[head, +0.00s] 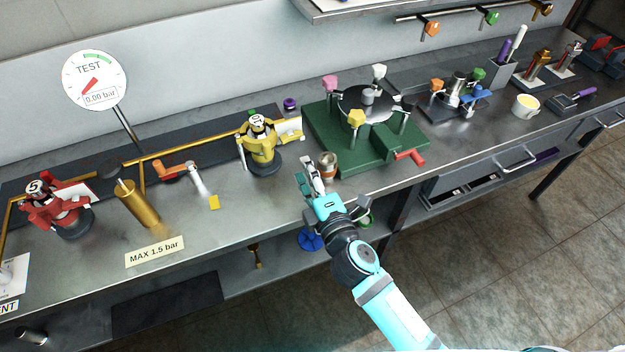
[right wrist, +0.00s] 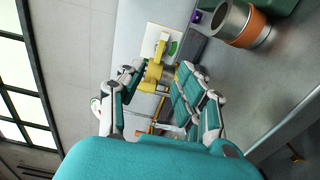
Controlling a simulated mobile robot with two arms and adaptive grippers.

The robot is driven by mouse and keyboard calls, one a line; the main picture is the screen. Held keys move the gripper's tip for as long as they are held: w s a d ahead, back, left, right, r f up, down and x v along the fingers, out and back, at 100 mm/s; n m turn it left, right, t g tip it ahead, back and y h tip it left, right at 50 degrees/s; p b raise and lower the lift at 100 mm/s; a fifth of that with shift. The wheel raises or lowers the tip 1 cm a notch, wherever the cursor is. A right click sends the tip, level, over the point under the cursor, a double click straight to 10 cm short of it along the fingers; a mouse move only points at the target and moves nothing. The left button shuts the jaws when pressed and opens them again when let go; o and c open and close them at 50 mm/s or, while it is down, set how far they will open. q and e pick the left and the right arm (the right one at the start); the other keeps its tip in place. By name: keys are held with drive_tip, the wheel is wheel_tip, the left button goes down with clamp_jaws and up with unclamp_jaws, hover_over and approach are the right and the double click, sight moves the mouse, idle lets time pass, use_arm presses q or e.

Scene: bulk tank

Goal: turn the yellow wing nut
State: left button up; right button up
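The yellow wing nut (head: 356,118) stands upright at the front left of the green fixture (head: 318,128), beside its round metal lid (head: 368,101). My right gripper (head: 309,178) is over the front of the bench, to the left of and nearer than the wing nut, and does not touch it. In the right wrist view its two fingers (right wrist: 160,88) are apart with nothing held between them. The wing nut does not show clearly in that view. My left gripper is not in view.
A steel cylinder with an orange band (head: 328,167) stands close beside my right gripper; it also shows in the right wrist view (right wrist: 238,20). A yellow valve-like device (head: 259,147) stands to the left. Pink (head: 330,84) and white (head: 379,72) wing nuts and a red handle (head: 409,156) are on the fixture.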

drive_tip(key=v, duration=0.2)
drive_tip(key=shift+s+d, duration=0.15)
drive_tip(key=shift+s, duration=0.25)
